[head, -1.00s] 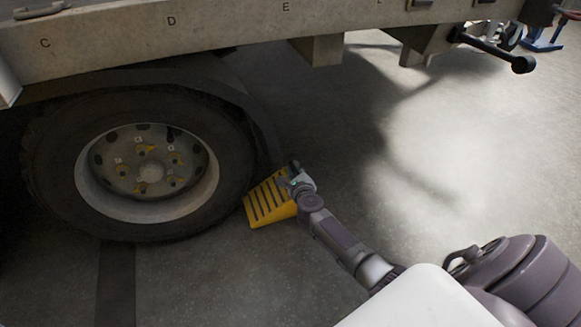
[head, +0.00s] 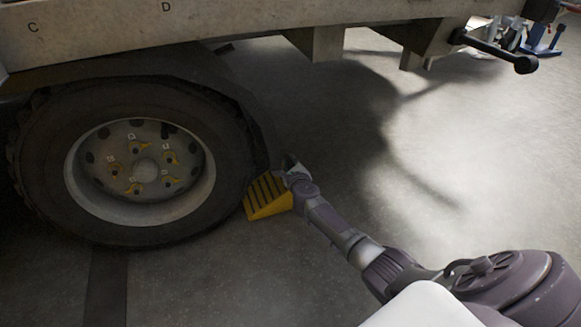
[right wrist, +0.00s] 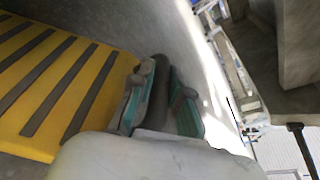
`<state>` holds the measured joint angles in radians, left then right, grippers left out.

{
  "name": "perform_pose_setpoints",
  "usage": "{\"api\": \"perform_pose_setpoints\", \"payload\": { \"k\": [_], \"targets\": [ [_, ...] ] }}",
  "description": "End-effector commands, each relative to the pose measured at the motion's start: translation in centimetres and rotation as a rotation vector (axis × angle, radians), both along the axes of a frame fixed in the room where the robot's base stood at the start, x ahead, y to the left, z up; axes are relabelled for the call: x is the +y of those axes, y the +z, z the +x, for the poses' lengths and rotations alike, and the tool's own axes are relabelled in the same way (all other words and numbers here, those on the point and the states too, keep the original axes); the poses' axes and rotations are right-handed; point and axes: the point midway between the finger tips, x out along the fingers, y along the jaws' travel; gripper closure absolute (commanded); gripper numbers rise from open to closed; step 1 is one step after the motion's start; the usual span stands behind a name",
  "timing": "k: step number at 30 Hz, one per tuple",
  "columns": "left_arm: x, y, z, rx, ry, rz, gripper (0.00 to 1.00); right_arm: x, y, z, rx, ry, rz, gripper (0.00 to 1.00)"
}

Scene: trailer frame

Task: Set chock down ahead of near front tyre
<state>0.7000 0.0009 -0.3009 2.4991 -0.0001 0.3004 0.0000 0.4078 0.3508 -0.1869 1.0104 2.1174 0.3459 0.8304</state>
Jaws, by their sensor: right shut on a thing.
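The yellow chock (head: 266,197) with dark stripes is at the right side of the tyre (head: 232,190), very close to its tread. I cannot tell whether they touch. The chock's striped slope (right wrist: 55,75) fills the left of the right wrist view. My right gripper (head: 292,170) is at the chock's upper right end. In the right wrist view its fingers (right wrist: 158,95) are shut around a dark, rounded bar beside the slope, which looks like the chock's handle. The chock's underside is hidden, so its contact with the floor is unclear. My left gripper is not in view.
The trailer frame (head: 120,32) runs above the wheel across the top. A dark bar with a round end (head: 500,52) sticks out at upper right. Blue stands (head: 540,42) are far back right. The floor (head: 350,130) right of the chock is clear.

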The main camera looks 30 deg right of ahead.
Motion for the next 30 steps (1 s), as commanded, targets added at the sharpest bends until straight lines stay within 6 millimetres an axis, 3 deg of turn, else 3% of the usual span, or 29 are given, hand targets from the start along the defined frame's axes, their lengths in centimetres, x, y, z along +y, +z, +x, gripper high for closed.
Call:
{"api": "perform_pose_setpoints", "payload": {
  "k": [7, 8, 12, 23, 30],
  "targets": [
    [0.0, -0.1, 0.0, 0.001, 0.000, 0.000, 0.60, 0.1, 0.0, 0.0, 0.000, 0.002, -0.002, 1.00],
    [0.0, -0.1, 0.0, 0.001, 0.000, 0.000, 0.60, 0.1, -0.3, -0.1, 0.006, 0.002, -0.002, 0.82],
    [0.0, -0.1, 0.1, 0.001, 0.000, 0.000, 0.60, 0.1, -0.3, -0.1, 0.005, 0.002, -0.002, 0.58],
    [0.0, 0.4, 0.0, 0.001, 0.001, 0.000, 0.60, 0.3, 0.0, -0.4, 0.005, 0.002, -0.002, 0.58],
    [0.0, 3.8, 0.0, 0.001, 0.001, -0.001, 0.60, 1.8, 1.3, -4.0, 0.006, 0.004, 0.002, 0.58]
  ]
}}
